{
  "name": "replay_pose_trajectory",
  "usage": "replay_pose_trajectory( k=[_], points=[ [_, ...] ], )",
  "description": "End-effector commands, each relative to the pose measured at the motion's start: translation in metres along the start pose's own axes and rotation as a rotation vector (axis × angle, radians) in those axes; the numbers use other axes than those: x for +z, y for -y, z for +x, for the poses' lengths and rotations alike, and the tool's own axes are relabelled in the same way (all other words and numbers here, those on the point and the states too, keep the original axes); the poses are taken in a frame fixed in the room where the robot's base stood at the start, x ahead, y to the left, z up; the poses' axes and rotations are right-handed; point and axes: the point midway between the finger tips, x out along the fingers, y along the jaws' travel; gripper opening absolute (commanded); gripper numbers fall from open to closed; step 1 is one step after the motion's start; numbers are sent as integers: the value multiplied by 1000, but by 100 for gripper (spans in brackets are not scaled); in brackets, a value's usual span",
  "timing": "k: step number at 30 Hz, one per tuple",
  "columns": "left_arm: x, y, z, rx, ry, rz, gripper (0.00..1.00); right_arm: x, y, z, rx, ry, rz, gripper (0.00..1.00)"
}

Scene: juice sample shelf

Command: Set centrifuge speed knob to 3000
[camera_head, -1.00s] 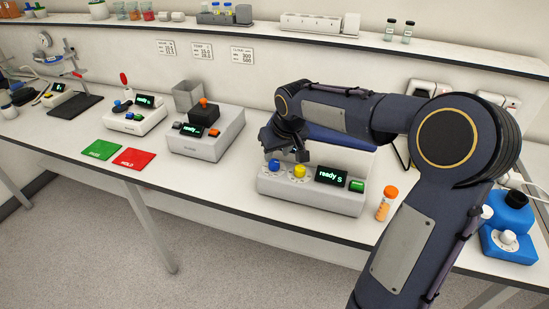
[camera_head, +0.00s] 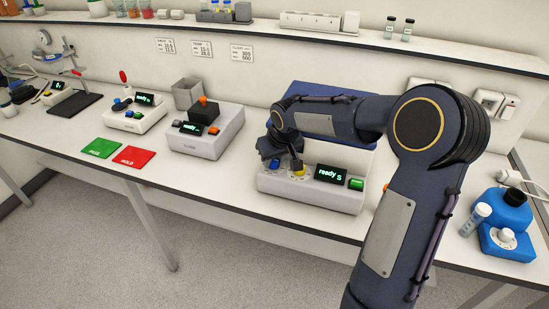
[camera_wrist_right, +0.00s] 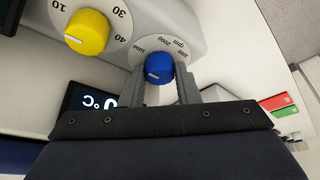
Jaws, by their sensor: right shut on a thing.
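The centrifuge (camera_head: 330,199) is a pale grey unit with a blue lid, a "ready" display and a green button on its sloped front. Its blue speed knob (camera_wrist_right: 158,68) sits on a white dial marked 1000, 2000 and a partly hidden third figure, with "rpm". My right gripper (camera_wrist_right: 165,84) is shut on the blue knob, one finger on each side. In the head view the gripper (camera_head: 276,158) partly covers the knob. My left gripper is out of view.
A yellow knob (camera_wrist_right: 87,32) with a 10–40 dial stands close beside the blue one. A display (camera_wrist_right: 90,100) reading °C is near my gripper. A blue device (camera_head: 509,226) stands at right. Green (camera_head: 102,148) and red (camera_head: 134,158) mats lie to the left.

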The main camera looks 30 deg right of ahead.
Motion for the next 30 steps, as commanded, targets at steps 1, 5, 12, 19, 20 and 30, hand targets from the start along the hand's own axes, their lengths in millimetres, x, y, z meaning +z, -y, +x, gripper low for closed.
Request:
replay_pose_trajectory(
  k=[1, 5, 12, 19, 20, 30],
  points=[
    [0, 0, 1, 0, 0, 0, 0, 0, 0, 0, 1, 0, 3, 6],
    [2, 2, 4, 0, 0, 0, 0, 0, 0, 1, 10, 0, 24, 6],
    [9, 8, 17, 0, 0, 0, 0, 0, 2, 2, 55, -4, 132, 6],
    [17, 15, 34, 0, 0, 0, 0, 0, 3, 3, 132, -4, 315, 6],
    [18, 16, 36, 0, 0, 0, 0, 0, 4, 3, 142, -5, 341, 6],
    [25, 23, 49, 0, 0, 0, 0, -2, 4, 2, 267, -4, 641, 6]
  ],
)
